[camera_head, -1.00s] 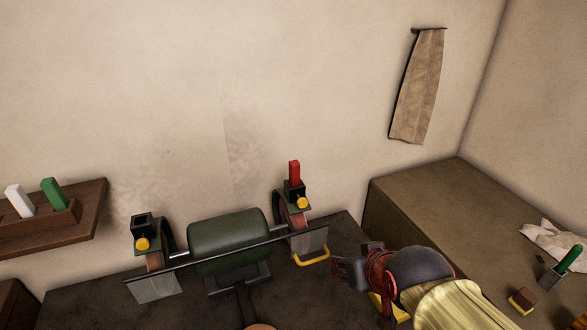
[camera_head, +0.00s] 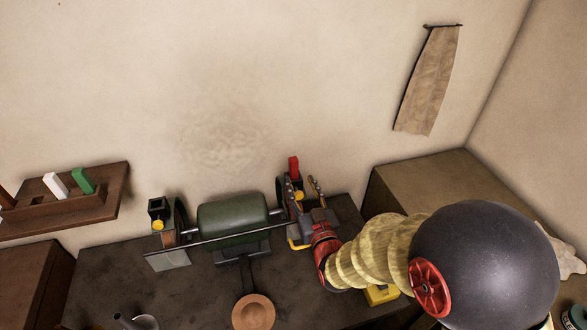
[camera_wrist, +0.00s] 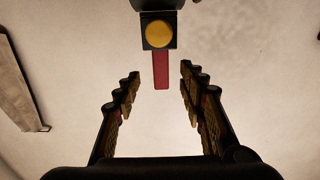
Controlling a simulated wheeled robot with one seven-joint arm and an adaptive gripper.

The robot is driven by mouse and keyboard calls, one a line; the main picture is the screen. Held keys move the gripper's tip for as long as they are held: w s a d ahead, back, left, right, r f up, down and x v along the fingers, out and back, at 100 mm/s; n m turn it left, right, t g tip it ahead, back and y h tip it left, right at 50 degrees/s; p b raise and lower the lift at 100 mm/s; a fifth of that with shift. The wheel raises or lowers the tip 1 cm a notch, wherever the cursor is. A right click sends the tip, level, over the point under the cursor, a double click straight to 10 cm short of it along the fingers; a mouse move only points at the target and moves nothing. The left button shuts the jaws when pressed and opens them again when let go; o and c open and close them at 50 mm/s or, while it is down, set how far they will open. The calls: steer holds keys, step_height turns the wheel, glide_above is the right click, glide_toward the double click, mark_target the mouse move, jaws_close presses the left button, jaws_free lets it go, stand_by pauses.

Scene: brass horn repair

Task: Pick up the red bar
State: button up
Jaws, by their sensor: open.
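The red bar (camera_head: 293,167) stands upright in a small dark holder on the right end of the bench grinder (camera_head: 235,224). In the wrist view the red bar (camera_wrist: 161,70) sticks out of the dark holder with a yellow round knob (camera_wrist: 159,34), between the lines of my two fingers but beyond their tips. My gripper (camera_head: 304,186) is just right of the holder in the head view. In the wrist view my gripper (camera_wrist: 160,75) is open and empty. The bar's lower end is hidden inside the holder.
A wall shelf (camera_head: 105,205) at the left holds a rack with a white bar (camera_head: 56,184) and a green bar (camera_head: 83,181). A second dark holder (camera_head: 158,209) is on the grinder's left end. A cloth (camera_head: 430,80) hangs on the wall. A copper-coloured disc (camera_head: 255,311) lies at the front.

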mark_target(295, 172)
steer(key=shift+p+x, duration=0.85)
steer(key=shift+x, duration=2.9)
steer(key=shift+f, duration=0.1)
steer(key=shift+c, duration=1.2)
steer(key=c, duration=0.7)
jaws_close()
